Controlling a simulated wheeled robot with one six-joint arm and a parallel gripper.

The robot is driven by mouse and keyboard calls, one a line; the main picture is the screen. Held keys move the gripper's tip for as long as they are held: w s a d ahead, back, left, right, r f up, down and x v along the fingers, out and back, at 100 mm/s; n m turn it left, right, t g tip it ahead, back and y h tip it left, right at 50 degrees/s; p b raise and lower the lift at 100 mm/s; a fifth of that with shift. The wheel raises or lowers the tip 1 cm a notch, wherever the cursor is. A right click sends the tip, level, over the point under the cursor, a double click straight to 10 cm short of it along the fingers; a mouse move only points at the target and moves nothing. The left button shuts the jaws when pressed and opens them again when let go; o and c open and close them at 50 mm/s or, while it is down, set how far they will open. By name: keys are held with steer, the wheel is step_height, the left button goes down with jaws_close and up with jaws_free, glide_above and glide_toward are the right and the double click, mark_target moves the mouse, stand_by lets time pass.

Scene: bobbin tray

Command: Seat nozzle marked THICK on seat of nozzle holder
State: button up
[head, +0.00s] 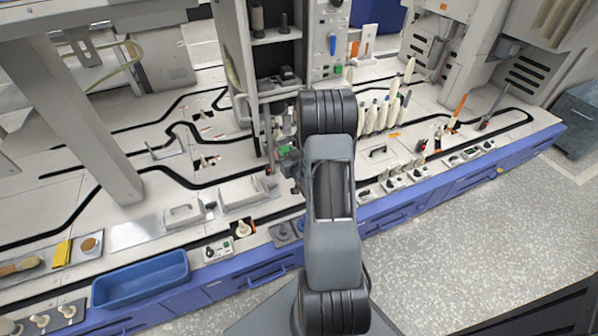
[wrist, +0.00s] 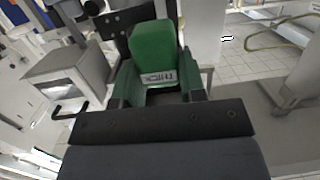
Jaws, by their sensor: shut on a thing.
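The nozzle (wrist: 152,45) is a green block with a rounded top and a white label. The label's lettering appears upside down in the wrist view and is small; it looks like THICK. My gripper (wrist: 158,84) is shut on this nozzle, with one jaw on each side. In the head view my gripper (head: 287,158) is beside the tall grey column, partly hidden by my arm. A dark plate with holes (wrist: 112,28) stands just behind the nozzle in the wrist view. I cannot tell whether it is the nozzle holder or whether the nozzle touches it. No seat is clearly visible.
The tall grey column (head: 236,60) stands close to the left of my gripper. Several pale bobbins (head: 380,115) stand to the right of my arm. A blue tray (head: 140,283) is at the front left. A light box (wrist: 72,72) is left of the nozzle.

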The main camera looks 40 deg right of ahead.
steer(key=d+f+b, duration=0.2)
steer(key=d+b, duration=0.1)
steer(key=d, duration=0.2)
steer(key=shift+h, duration=0.3)
steer(key=x, duration=0.4)
steer(key=r+x, duration=0.1)
steer(key=x, duration=0.9)
steer(key=shift+w+a+r+b, duration=0.1)
steer(key=shift+w+r+b, duration=0.05)
steer(key=shift+r+b, duration=0.25)
steer(key=shift+f+b, duration=0.45)
steer(key=shift+f, duration=0.05)
steer(key=shift+f+b, duration=0.4)
steer(key=shift+b, duration=0.15)
steer(key=shift+f+b, duration=0.55)
steer(key=shift+f, duration=0.05)
stand_by(0.6)
steer(key=o, duration=1)
